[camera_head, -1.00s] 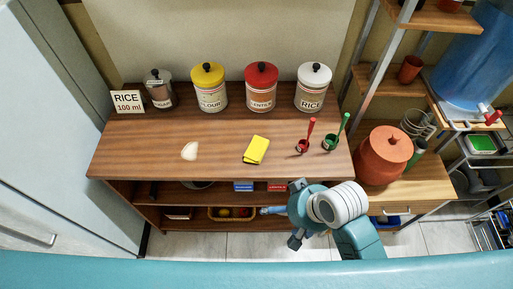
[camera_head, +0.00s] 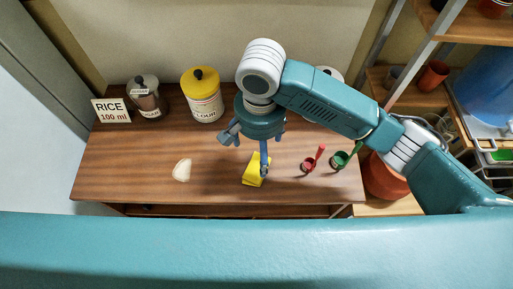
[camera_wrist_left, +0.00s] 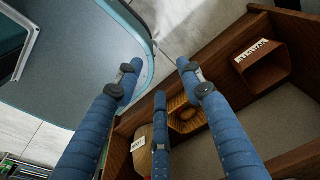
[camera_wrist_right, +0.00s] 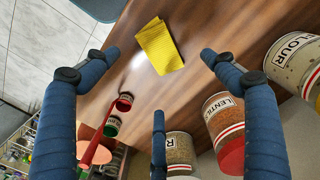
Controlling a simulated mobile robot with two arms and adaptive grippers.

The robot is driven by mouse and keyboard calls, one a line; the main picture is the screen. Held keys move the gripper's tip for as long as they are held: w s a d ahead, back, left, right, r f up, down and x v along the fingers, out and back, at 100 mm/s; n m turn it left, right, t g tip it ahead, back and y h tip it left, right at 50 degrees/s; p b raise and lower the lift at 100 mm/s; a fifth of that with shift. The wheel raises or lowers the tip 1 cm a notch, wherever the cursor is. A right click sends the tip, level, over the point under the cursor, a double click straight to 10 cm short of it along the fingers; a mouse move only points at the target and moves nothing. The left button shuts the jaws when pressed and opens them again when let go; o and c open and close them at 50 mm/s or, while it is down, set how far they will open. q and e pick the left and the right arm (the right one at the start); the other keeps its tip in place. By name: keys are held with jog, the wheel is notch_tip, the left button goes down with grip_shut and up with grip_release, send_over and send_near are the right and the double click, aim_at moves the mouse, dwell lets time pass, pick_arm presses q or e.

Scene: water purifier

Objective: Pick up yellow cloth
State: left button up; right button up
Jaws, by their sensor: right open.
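The yellow cloth (camera_head: 251,172) lies folded on the wooden counter, partly covered by a finger of my right gripper (camera_head: 248,152) in the head view. In the right wrist view the cloth (camera_wrist_right: 160,45) shows whole, ahead of and between the spread blue fingers. My right gripper is open and empty above the cloth; whether a finger touches it I cannot tell. My left gripper (camera_wrist_left: 160,72) shows only in its wrist view, with fingers apart and nothing between them, near a wooden shelf. It is out of the head view.
A white mound (camera_head: 182,170) lies left of the cloth. A red scoop (camera_head: 309,165) and a green scoop (camera_head: 340,160) stand to the right. The flour jar (camera_head: 205,98), sugar jar (camera_head: 147,98) and rice sign (camera_head: 111,112) stand at the back. The counter (camera_head: 130,165) is clear at left.

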jog(key=shift+s+d+f, duration=0.1)
jog(key=shift+s+f, duration=0.05)
jog(key=shift+f, duration=0.3)
jog(key=f, duration=0.2)
jog(key=s+f, duration=0.1)
jog(key=shift+s+f, duration=0.2)
jog(key=shift+f, duration=0.15)
jog(key=f, duration=0.1)
jog(key=f+p, duration=0.1)
jog(key=f, duration=0.2)
jog(key=shift+w+d+f+p, duration=0.15)
jog(key=shift+w+p, duration=0.15)
jog(key=shift+p, duration=0.05)
jog(key=shift+f, duration=0.55)
jog(key=shift+c, duration=1.3)
jog(key=c, duration=0.6)
jog(key=shift+c, duration=0.2)
jog(key=shift+r, duration=0.3)
pick_arm(q)
jog(key=s, duration=0.2)
jog(key=s+r, duration=0.1)
jog(key=s, duration=0.1)
jog(key=shift+s+a+r, duration=0.1)
jog(key=shift+s+r, duration=0.05)
jog(key=shift+s, duration=0.1)
pick_arm(e)
notch_tip(320, 180, up, 19)
jog(key=shift+r, duration=0.2)
